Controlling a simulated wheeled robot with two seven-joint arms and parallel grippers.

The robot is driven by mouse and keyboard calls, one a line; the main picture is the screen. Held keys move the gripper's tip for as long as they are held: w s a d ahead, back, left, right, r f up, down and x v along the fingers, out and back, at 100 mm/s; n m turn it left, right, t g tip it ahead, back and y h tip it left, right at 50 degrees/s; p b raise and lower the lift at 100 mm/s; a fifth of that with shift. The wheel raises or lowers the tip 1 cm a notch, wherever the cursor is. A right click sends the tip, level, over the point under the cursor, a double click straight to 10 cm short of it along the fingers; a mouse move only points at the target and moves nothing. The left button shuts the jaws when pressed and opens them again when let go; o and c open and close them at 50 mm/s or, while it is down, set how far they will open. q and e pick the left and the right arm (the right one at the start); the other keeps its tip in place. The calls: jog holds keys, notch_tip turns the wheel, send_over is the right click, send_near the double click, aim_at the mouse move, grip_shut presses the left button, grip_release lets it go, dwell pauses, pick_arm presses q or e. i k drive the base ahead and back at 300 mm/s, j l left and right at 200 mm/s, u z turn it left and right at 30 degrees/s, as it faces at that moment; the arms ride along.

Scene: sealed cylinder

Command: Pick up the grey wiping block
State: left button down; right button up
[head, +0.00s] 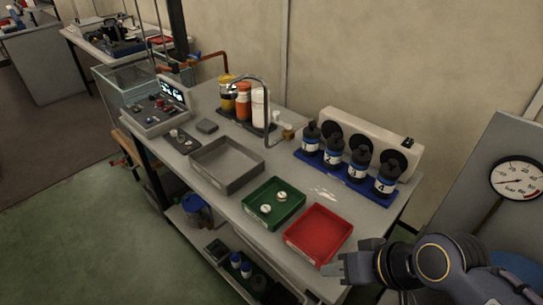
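My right gripper (347,264) is at the lower right, by the front edge of the bench next to the red tray, far from the block. Its fingers are small and seen at an angle, so I cannot tell whether they are open or shut. My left gripper is not in view.
On the bench (335,196) are a grey tray (222,186), a green tray (262,219) with two small round pieces, and a red tray (318,234). Several numbered bottles (333,152) stand in a blue rack. A curved metal tap (268,100) rises near coloured bottles (243,100).

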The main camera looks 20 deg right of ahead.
aim_at(208, 127)
jog(key=i+j+u, duration=0.15)
jog(key=i+j, duration=0.15)
jog(key=i+j+u, duration=0.1)
jog(key=i+j, duration=0.15)
jog(key=i, duration=0.2)
jog(key=i+j+u, duration=0.15)
jog(key=i, duration=0.25)
jog(key=i+j+u, duration=0.15)
jog(key=i, duration=0.25)
